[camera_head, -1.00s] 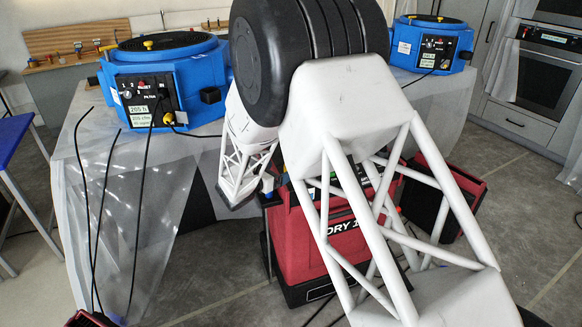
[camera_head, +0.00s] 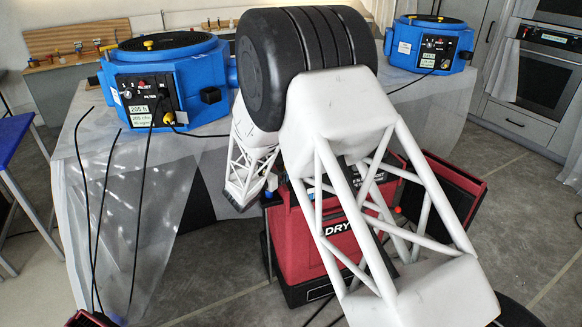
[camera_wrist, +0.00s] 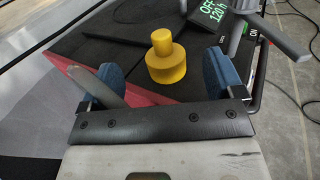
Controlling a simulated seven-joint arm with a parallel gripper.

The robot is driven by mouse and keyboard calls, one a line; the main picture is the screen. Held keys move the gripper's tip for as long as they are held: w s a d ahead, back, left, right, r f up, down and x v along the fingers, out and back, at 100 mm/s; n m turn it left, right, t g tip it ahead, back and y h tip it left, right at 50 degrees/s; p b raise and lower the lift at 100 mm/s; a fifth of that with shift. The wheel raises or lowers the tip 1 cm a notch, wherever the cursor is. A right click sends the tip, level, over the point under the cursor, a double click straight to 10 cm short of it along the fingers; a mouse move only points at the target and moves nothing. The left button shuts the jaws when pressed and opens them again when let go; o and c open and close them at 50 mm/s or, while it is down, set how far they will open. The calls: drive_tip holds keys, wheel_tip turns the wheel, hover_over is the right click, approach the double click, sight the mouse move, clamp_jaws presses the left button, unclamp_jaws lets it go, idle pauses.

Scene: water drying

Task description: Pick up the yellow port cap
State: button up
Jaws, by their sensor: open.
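In the wrist view, the yellow port cap (camera_wrist: 165,66) stands on the black top of the red machine. It is a wide round base with a narrower knob on top. My gripper (camera_wrist: 163,76) is open, with one blue fingertip to the left of the cap and one to the right. There is a visible gap on both sides, and neither finger appears to touch it. In the head view, the red machine (camera_head: 288,240) stands on the floor behind my arm. I cannot make out the cap there, and my gripper is mostly hidden.
A grey handle bar (camera_wrist: 285,33) and a lit display (camera_wrist: 214,12) are near the cap's right. Two blue machines, left (camera_head: 195,90) and right (camera_head: 430,45), stand on the sheet-covered table. The left one carries other yellow caps (camera_head: 168,118). Black cables hang at left.

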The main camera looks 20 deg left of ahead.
drive_tip(key=shift+w+d, duration=0.1)
drive_tip(key=shift+w, duration=0.1)
drive_tip(key=shift+x, duration=2.5)
drive_tip(key=shift+d, duration=0.1)
drive_tip(key=c, duration=1)
drive_tip(key=shift+r, duration=0.1)
drive_tip(key=shift+r, duration=4.95)
